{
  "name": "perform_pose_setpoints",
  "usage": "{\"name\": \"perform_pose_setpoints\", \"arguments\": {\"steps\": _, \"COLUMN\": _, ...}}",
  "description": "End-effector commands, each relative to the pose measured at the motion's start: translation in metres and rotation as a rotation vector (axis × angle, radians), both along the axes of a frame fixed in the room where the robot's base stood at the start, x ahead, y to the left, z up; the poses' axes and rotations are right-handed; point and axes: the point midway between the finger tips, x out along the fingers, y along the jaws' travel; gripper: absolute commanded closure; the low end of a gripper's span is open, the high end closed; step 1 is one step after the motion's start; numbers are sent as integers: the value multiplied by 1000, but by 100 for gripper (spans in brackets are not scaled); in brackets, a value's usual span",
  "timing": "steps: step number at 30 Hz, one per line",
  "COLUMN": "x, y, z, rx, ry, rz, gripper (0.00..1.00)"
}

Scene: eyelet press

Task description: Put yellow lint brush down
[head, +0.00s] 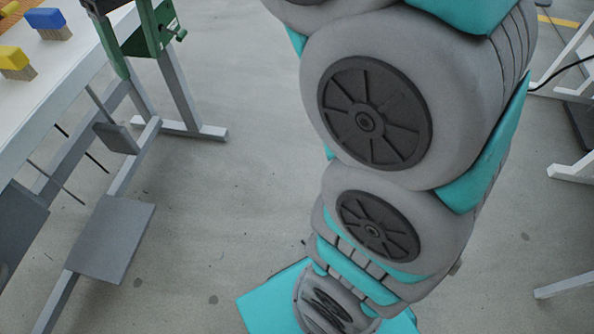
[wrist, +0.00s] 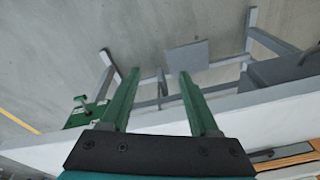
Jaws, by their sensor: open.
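A yellow brush (head: 14,58) with tan bristles lies on the white table (head: 62,84) at the left edge of the head view. No yellow brush shows in the wrist view. My gripper is out of the head view.
A blue brush (head: 48,22) sits near the yellow one. A green press (head: 150,32) stands at the table's edge; a green part also shows in the wrist view (wrist: 82,112). Grey table legs and a grey plate (head: 113,238) are below. Open floor lies right of the table.

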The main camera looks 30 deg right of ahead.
Motion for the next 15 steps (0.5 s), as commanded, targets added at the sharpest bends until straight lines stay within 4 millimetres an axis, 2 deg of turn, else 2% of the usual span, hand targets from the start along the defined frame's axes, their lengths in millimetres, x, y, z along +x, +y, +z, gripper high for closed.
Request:
{"name": "perform_pose_setpoints", "arguments": {"steps": 1, "x": -14, "y": -16, "z": -14, "rx": -11, "ry": 21, "rz": -37, "gripper": 38}}
{"name": "perform_pose_setpoints", "arguments": {"steps": 6, "x": -62, "y": -58, "z": -61, "rx": -46, "ry": 89, "rz": -153, "gripper": 38}}
{"name": "perform_pose_setpoints", "arguments": {"steps": 11, "x": -115, "y": -93, "z": -106, "rx": -76, "ry": 152, "rz": -264, "gripper": 38}}
{"name": "perform_pose_setpoints", "arguments": {"steps": 15, "x": -167, "y": -118, "z": -147, "rx": -99, "ry": 209, "rz": -359, "gripper": 38}}
